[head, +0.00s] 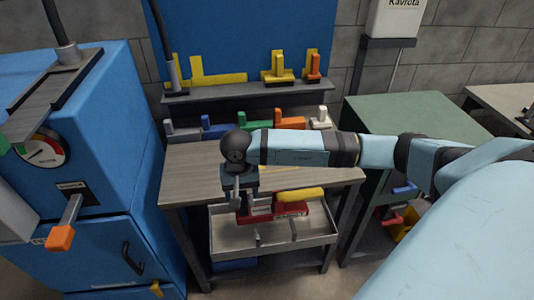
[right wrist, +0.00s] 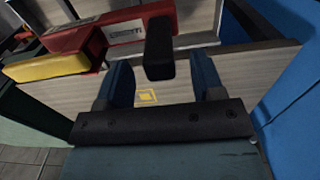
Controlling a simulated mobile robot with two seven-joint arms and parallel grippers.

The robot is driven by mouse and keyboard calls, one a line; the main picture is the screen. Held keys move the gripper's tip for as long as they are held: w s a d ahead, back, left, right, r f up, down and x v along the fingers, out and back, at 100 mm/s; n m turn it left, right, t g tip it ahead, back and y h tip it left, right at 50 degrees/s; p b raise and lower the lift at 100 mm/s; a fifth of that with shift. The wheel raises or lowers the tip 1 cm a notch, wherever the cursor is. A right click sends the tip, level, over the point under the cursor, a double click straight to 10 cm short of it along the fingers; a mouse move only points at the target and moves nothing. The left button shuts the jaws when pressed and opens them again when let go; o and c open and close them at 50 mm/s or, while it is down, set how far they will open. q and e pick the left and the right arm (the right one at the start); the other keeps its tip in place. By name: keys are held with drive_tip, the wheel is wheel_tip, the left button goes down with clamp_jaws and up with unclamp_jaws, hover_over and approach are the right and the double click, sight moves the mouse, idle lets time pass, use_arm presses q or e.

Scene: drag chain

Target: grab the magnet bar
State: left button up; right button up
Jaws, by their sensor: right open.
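The likely magnet bar (head: 292,209) is a red body with a yellow handle, at the front of the wooden table above a grey tray. In the right wrist view the red bar (right wrist: 112,37) lies across the upper left, with the yellow handle at its left end and a black block at its right. My right gripper (head: 240,198) points down at the bar's left end and hides part of it. Its blue fingers (right wrist: 163,82) are open, with the black block appearing between them; I cannot tell whether they touch it. My left gripper is not in view.
The wooden table (head: 190,177) has bare top to the left. A grey tray (head: 222,239) hangs at its front. A blue cabinet (head: 112,180) stands close on the left, a green bench (head: 400,112) on the right. Several coloured blocks line the back below a shelf (head: 235,92).

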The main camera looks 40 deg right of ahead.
drive_tip(key=shift+f, duration=0.9)
drive_tip(key=shift+c, duration=0.4)
clamp_jaws()
drive_tip(key=shift+r, duration=0.1)
